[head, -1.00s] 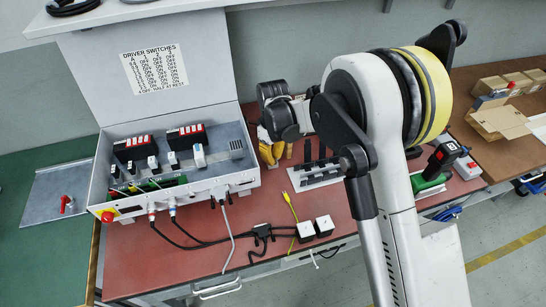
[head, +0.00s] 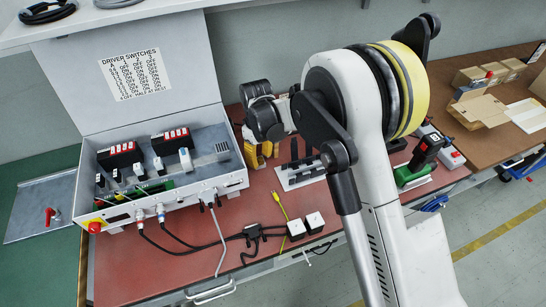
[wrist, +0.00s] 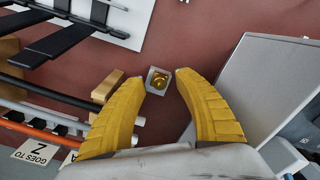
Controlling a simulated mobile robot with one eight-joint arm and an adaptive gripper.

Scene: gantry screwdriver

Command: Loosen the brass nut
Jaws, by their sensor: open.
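The brass nut (wrist: 159,79) shows in the wrist view on a small light grey square block on the red bench top. My gripper (wrist: 161,83) has its two yellow fingers spread apart, with the nut showing between and just beyond the fingertips. No contact between fingers and nut is visible. In the head view my gripper (head: 258,158) is partly hidden by my arm, beside the right end of the grey control box (head: 215,188). The nut cannot be made out in the head view.
In the wrist view, a grey box wall (wrist: 258,85) stands close right of the fingers. A small wooden block (wrist: 108,87) and a white rack (wrist: 115,20) with dark bars lie left. In the head view, a screwdriver (head: 427,150) stands right of my arm; cables cross the bench front.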

